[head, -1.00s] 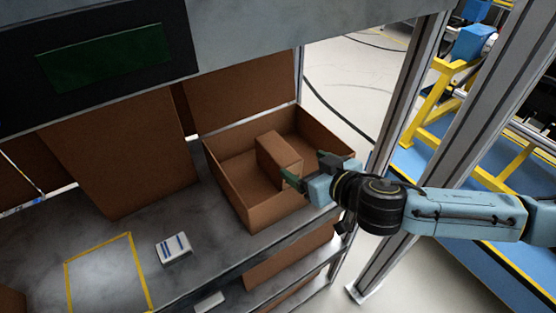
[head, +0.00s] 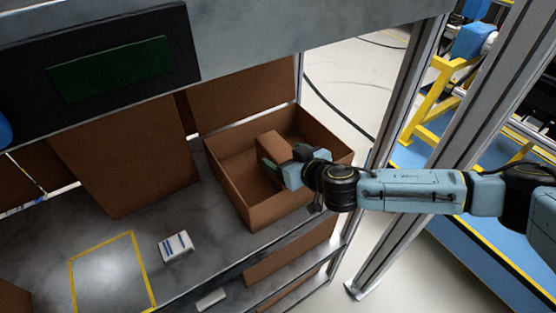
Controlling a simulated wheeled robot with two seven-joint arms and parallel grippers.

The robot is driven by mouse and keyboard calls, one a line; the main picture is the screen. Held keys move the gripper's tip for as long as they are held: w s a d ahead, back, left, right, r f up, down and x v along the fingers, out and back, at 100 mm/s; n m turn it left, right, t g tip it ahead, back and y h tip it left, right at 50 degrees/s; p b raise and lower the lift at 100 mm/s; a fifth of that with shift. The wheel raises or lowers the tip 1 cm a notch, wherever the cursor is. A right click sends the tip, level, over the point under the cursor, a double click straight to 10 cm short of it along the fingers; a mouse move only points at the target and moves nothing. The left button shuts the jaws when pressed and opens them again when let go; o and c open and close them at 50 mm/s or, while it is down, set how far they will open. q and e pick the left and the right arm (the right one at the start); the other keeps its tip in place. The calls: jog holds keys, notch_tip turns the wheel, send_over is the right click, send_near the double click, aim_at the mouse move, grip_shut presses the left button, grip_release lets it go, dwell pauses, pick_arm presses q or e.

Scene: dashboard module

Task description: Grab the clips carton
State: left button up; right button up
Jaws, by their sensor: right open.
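A small brown carton (head: 272,146) stands inside a larger open cardboard box (head: 233,190) on the grey shelf. I take it as the clips carton; no label on it can be read. My right gripper (head: 278,163) reaches into the box from the right, with its jaws open around or right beside the carton. A green finger shows on the carton's near left side, and a dark part of the gripper is by its right side. The gripper hides the carton's lower part, so I cannot tell whether the fingers touch it. My left gripper is out of view.
A white and blue packet (head: 175,246) lies on the shelf beside a yellow-outlined square (head: 112,272). A metal post (head: 408,95) stands right of the box. A dark panel with a green screen (head: 110,68) hangs above. Bare shelf lies between packet and box.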

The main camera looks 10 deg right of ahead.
jog(key=c, duration=1.6)
jog(key=shift+r, duration=0.1)
grip_shut()
jog(key=shift+r, duration=0.1)
